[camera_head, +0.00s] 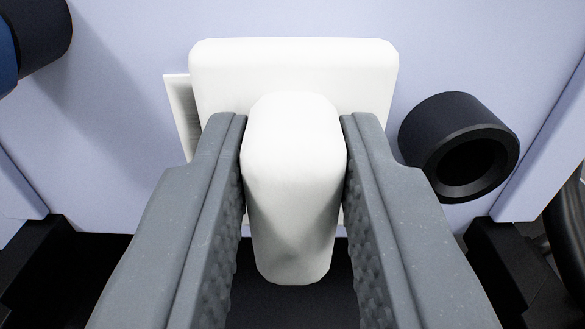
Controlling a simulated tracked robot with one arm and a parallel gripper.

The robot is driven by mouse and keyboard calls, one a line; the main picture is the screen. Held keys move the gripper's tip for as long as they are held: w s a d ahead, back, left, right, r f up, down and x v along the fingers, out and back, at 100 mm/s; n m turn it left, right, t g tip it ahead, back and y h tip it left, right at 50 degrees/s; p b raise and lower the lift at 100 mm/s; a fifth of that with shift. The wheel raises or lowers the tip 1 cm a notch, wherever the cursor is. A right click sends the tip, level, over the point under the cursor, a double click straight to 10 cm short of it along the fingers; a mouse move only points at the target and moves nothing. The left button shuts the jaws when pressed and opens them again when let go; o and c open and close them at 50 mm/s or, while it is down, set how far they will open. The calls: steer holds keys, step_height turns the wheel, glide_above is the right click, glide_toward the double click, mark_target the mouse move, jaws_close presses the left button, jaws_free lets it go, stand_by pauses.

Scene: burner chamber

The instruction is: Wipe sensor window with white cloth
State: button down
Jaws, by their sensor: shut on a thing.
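My gripper (293,150) is shut on the white cloth (292,62), with one grey finger on each side of its rounded, block-like near part. The cloth's wide flat part lies crosswise beyond the fingertips, in front of the pale lavender wall. I cannot tell whether it touches the surface behind it. A thin white-edged panel (180,115) shows at the left behind the cloth and may be the sensor window. Most of that panel is hidden by the cloth and my gripper.
A black hollow cylinder (459,147) sticks out from the pale wall (125,110) close to the right of the cloth. A dark cylinder with a blue part (30,38) is at the upper left. Black structures stand at the lower left and lower right (515,270).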

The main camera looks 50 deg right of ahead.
steer(key=shift+w+d, duration=0.15)
steer(key=shift+w+a+p, duration=0.55)
steer(key=shift+p, duration=0.4)
stand_by(0.6)
steer(key=shift+s+d, duration=0.1)
